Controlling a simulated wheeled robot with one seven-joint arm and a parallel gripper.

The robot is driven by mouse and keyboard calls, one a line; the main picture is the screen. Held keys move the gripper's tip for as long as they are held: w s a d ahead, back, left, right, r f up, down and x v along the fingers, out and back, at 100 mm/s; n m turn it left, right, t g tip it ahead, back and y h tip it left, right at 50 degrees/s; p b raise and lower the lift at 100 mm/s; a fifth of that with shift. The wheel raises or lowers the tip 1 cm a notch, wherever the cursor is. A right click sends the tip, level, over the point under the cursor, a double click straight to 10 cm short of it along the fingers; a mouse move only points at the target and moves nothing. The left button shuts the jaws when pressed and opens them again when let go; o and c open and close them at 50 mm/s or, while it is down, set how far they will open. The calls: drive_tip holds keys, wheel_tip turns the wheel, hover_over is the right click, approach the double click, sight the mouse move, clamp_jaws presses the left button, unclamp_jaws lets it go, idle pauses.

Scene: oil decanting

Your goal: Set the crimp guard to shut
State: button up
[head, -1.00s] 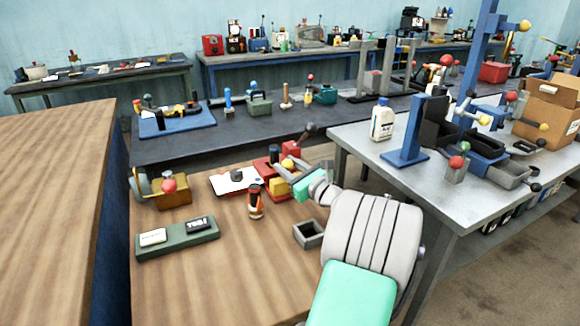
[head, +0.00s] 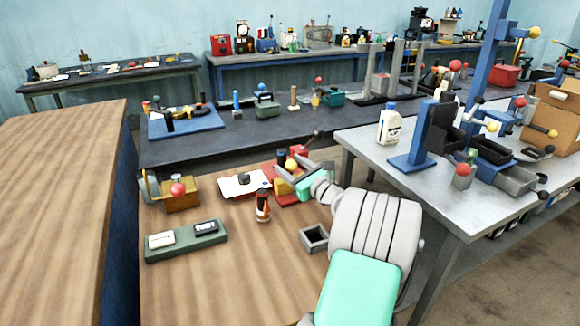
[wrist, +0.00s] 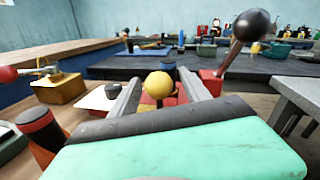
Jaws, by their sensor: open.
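A red fixture with a yellow block and a yellow ball knob (head: 290,165) stands at the back of the near wooden bench. It seems to be the crimp station, but I cannot tell which part is the guard or how it is set. My gripper (head: 294,174) is at this fixture. In the wrist view the yellow ball knob (wrist: 158,85) shows between the two fingers of my open gripper (wrist: 160,80). I cannot tell whether the fingers touch it. A black-ball lever (wrist: 252,25) rises at the right of the fixture. The gripper hides part of the fixture.
An orange-and-black bottle (head: 263,205), a white board (head: 240,186) and a yellow box with a red knob (head: 180,196) stand to the left. A green tray (head: 160,252) lies front left. A small grey open box (head: 314,238) sits close to my arm.

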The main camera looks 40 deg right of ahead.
sight(295, 169)
drive_tip(key=s, duration=0.7)
drive_tip(key=shift+s+a, duration=0.3)
drive_tip(key=shift+a, duration=0.05)
